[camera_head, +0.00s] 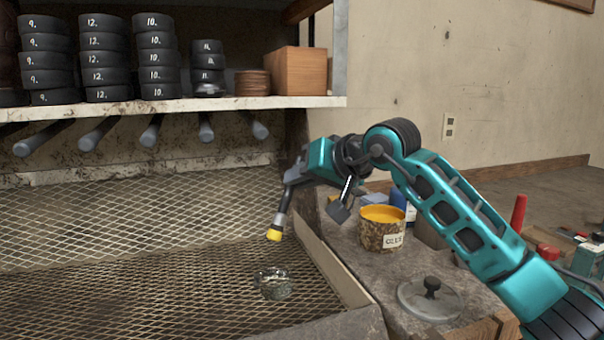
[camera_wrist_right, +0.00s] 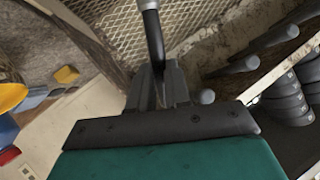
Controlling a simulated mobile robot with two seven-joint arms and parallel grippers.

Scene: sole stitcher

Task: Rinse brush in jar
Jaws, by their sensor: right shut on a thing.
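The brush (camera_head: 279,219) has a dark handle, a pale metal collar and a yellow tip. It hangs tip down and slightly tilted. My right gripper (camera_head: 291,175) is shut on its handle. In the right wrist view, the dark handle (camera_wrist_right: 152,35) runs up from between the fingers (camera_wrist_right: 158,88); its tip is out of that view. A small clear glass jar (camera_head: 273,284) stands on the wire mesh. The yellow tip appears above the jar in the head view, apart from it. My left gripper is not in view.
A glue pot (camera_head: 382,236) with yellow glue stands on the bench at right, near a round lid (camera_head: 430,299) with a black knob. A raised edge (camera_head: 322,262) borders the mesh. Above is a shelf (camera_head: 170,106) of black rolls; dark rods project below it. The mesh around the jar is clear.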

